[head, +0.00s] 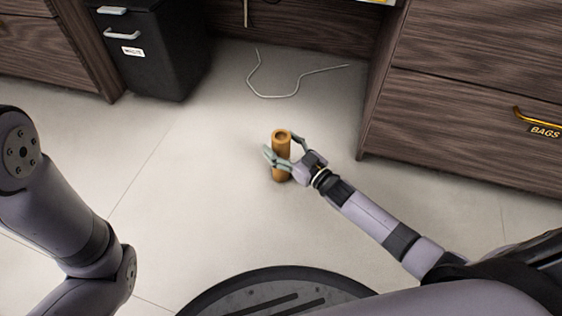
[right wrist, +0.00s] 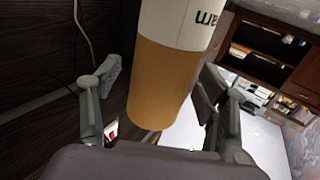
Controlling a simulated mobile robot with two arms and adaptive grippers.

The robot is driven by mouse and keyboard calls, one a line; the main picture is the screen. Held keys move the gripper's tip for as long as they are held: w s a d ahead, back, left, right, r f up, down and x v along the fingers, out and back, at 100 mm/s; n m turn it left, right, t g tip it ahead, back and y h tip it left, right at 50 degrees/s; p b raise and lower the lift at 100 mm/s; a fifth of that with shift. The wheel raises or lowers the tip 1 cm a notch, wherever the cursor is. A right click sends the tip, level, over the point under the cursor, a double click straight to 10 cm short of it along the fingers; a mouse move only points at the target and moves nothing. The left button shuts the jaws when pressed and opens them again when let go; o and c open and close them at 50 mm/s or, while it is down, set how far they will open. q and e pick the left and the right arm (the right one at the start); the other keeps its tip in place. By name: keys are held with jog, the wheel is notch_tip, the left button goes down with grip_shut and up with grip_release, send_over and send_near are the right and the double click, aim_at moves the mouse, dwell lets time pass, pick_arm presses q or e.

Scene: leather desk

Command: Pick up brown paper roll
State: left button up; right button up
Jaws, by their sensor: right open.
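The brown paper roll (head: 281,143) stands upright on the pale tiled floor, near the middle of the head view. My right gripper (head: 281,152) reaches in from the right with its fingers open on either side of the roll. In the right wrist view, the roll (right wrist: 163,85) fills the space between the spread fingers (right wrist: 160,95). It has a white band with dark, upside-down lettering above its brown part. I see a gap beside the roll on the left finger's side; contact on the other side is unclear. My left arm shows at the left, but its gripper is out of frame.
Dark wooden drawers (head: 460,120) stand at the right, one labelled BAGS. A black bin (head: 155,60) stands at the upper left beside more drawers (head: 50,60). A thin pale cable (head: 270,96) lies on the floor behind the roll. The floor left of the roll is clear.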

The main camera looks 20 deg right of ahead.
jog(key=shift+c, duration=0.3)
jog(key=shift+r, duration=0.1)
grip_shut()
dwell(0.6)
